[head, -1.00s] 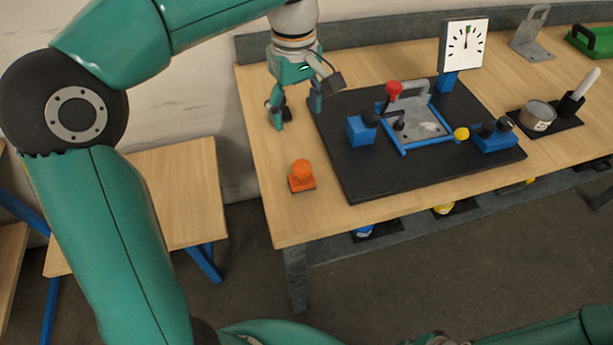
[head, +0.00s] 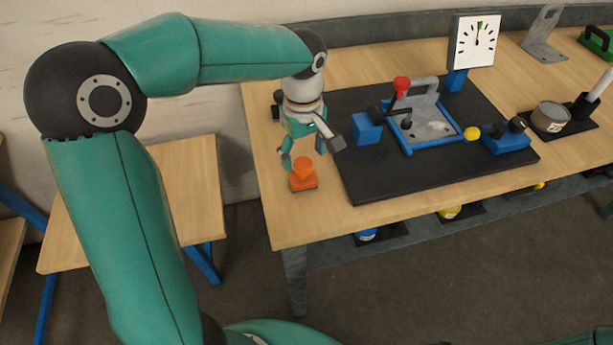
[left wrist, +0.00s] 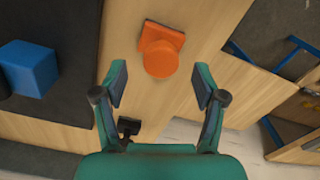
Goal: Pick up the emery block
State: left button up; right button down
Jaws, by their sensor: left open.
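The emery block, an orange block with a round knob on top (head: 303,174), sits upright on the wooden table near its front left corner. In the left wrist view it (left wrist: 161,50) lies just ahead of the fingertips, roughly centred between them. My left gripper (head: 303,156) is open and empty, pointing down just behind and above the block. Its two fingers (left wrist: 160,88) stand apart, and I see no contact with the block. My right gripper is not in view.
A black mat (head: 440,181) right of the block carries a blue block (head: 366,130), a blue-framed fixture with a red-knobbed lever (head: 402,85) and a dial (head: 477,42). A metal can (head: 550,117) stands further right. Table around the block's front is bare.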

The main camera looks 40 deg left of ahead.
aim_at(302, 162)
pick_arm(q)
jog(key=shift+a+f+p, duration=0.1)
jog(key=shift+f+p, duration=0.3)
jog(key=shift+f, duration=2.25)
grip_shut()
